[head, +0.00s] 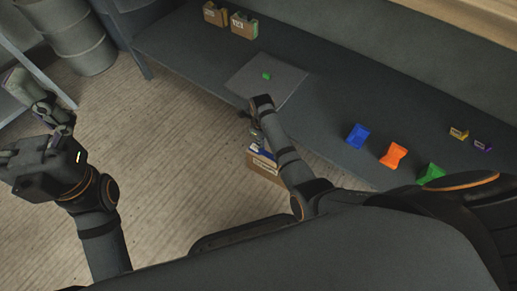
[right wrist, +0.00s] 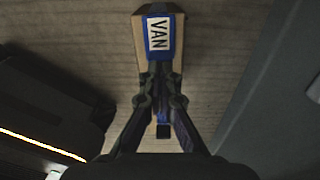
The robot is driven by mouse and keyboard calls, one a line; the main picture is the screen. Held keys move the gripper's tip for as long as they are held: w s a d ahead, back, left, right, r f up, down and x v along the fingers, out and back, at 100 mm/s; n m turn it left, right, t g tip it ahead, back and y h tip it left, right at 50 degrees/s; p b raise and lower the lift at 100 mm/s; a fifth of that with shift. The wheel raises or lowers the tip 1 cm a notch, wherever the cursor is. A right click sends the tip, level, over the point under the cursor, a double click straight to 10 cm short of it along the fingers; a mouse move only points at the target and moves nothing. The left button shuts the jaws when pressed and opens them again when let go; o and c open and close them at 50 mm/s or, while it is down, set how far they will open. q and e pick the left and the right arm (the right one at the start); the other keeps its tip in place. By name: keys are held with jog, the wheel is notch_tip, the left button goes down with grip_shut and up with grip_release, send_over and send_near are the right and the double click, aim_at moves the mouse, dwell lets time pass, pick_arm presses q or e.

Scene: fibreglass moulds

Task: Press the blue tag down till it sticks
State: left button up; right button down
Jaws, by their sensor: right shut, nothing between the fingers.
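A brown cardboard box (right wrist: 141,62) carries the blue tag (right wrist: 158,13), which has a white "VAN" label (right wrist: 159,34). In the right wrist view the tag lies flat against the box's face as far as I can see. My right gripper (right wrist: 159,74) is shut and empty, its tips overlapping the tag's near end; I cannot tell whether they touch. In the head view the box (head: 265,168) shows below my right gripper (head: 258,146), partly hidden by my arm. My left gripper (head: 35,142) is at the far left, fingers spread, away from the box.
A dark bench (head: 335,110) runs along the back, with a grey mat (head: 288,87) bearing a small green piece (head: 266,76). Blue (head: 357,136), orange (head: 393,155) and green (head: 430,174) blocks stand right. Tagged boxes (head: 243,25) stand behind. Floor (head: 180,140) is open left.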

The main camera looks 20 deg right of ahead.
jog(key=shift+f+b, duration=0.45)
jog(key=shift+f, duration=0.5)
dwell(1.1)
